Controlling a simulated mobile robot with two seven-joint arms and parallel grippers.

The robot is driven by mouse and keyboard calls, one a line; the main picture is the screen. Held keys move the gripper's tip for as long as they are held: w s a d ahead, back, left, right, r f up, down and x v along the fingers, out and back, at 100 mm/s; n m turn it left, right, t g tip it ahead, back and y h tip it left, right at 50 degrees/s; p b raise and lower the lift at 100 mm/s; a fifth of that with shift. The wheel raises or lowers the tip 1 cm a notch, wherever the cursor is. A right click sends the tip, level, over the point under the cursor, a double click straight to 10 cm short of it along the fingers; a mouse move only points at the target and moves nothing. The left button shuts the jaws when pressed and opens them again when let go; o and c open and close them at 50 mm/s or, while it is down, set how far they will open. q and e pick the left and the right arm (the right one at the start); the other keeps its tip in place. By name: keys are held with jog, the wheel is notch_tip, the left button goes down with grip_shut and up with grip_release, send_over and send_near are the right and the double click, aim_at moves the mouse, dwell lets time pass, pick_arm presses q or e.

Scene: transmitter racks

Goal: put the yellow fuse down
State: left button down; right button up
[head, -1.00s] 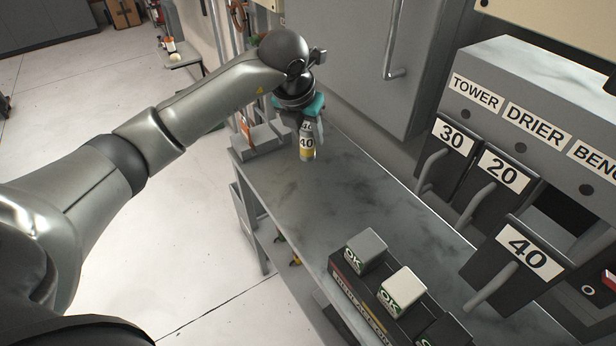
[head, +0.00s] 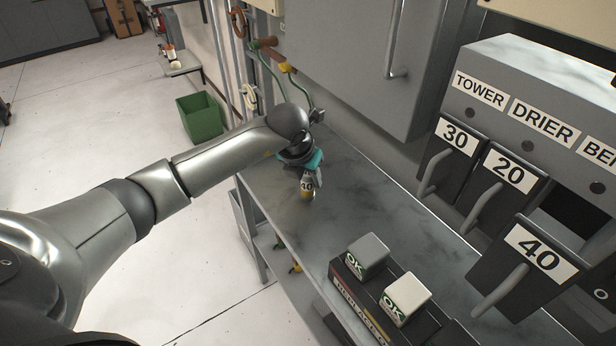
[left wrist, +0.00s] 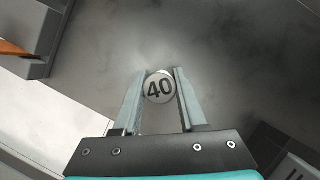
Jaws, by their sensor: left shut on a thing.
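The yellow fuse (head: 307,189) is a small cylinder with a white label reading 40. My left gripper (head: 307,180) is shut on it and holds it upright at the far part of the grey bench top (head: 350,210). In the left wrist view the fuse's round end (left wrist: 159,88), marked 40, sits between the two fingers of the left gripper (left wrist: 160,90). The fuse's lower end is at or close to the bench surface; I cannot tell whether it touches. My right gripper is not in view.
A rack with fuse holders marked 30 (head: 453,135), 20 (head: 510,168) and 40 (head: 540,246) stands at the right. Blocks marked OK, one grey (head: 367,252) and one white (head: 407,294), sit on a dark box at the front. Bench top around the fuse is clear. A green bin (head: 201,117) stands on the floor.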

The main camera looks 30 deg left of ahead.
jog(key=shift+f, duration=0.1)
pick_arm(q)
jog(key=c, duration=0.9)
grip_release()
jog(key=shift+f, duration=0.1)
jog(key=o, duration=0.4)
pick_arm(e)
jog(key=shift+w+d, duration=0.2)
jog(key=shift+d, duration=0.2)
pick_arm(q)
jog(key=shift+o, duration=0.2)
jog(key=shift+r, duration=0.25)
jog(key=p+v, duration=0.2)
jog(key=v, duration=1)
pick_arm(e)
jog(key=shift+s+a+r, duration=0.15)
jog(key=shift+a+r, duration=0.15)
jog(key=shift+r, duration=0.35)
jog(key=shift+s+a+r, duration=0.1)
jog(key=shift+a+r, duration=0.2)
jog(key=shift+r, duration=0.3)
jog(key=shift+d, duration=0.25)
pick_arm(q)
jog(key=shift+f, duration=0.1)
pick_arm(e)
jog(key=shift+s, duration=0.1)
